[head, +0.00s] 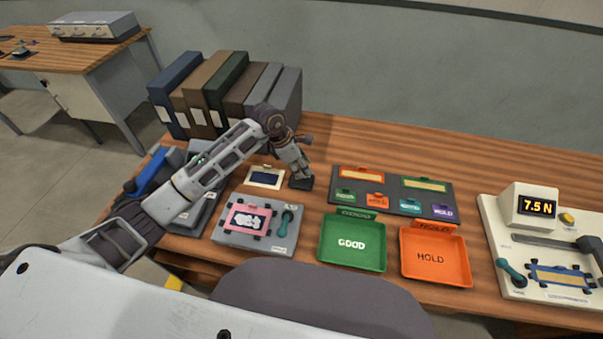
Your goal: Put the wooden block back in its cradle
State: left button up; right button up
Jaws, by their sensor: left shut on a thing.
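My left gripper (296,168) points down over the table, right of a small white-framed dark blue pad (265,177). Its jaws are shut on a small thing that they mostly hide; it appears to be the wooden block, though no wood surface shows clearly. A small dark square shape (301,184) is right at the fingertips, low over or on the table; I cannot tell whether it is the cradle or part of the gripper. No other cradle can be made out for sure. My right gripper is not in view.
Several binders (217,100) stand behind my left arm. In front are a grey fixture with a pink plate (226,237), a green GOOD tray (352,262) and an orange HOLD tray (436,276). A dark sorting board (392,207) lies right of the gripper; a white tester (508,275) stands far right.

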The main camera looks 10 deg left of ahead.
pick_arm(q)
jog(key=shift+f, duration=1.85)
jog(key=shift+f, duration=0.15)
jog(key=o, duration=0.9)
jog(key=v, duration=1.2)
